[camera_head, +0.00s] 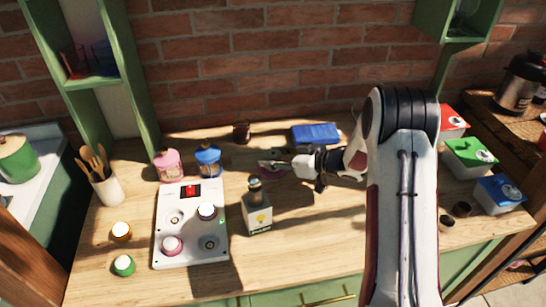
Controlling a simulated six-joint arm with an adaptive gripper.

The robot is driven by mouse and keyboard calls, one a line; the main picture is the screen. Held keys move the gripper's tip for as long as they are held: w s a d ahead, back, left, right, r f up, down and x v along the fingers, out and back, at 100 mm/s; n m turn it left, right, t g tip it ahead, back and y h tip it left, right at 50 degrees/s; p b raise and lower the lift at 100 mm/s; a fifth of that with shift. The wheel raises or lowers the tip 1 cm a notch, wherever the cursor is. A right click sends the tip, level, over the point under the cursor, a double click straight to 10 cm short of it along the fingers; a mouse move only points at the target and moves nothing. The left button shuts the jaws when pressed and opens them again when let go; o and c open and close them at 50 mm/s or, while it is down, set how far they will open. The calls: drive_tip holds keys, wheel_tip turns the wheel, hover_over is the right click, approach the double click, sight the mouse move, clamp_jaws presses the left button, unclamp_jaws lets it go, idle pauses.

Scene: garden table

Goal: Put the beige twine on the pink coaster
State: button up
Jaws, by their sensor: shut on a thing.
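My gripper (272,164) reaches in from the right over the middle of the table, its fingers pointing left. It is shut on a small pale thing at its fingertips, which I take to be the beige twine; the fingers hide most of it. The pink coaster (273,175) shows as a thin pink-purple edge just under the fingertips, lying on the wood. The gripper hides much of it. I cannot tell whether the twine touches the coaster. No other beige twine is visible.
A bottle-like box (257,212) stands in front of the gripper. A white panel with knobs (190,245), a blue jar (208,160) and a pink jar (168,165) are to the left. A dark red cup (242,132) and blue box (316,134) stand behind.

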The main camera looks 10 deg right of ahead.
drive_tip(key=shift+f, duration=0.15)
drive_tip(key=o, duration=1.1)
drive_tip(key=shift+o, duration=0.2)
drive_tip(key=shift+s+d+r, duration=0.1)
drive_tip(key=shift+d+r, duration=0.05)
drive_tip(key=shift+r, duration=0.1)
drive_tip(key=v, duration=1.1)
drive_tip(key=shift+s+d, duration=0.25)
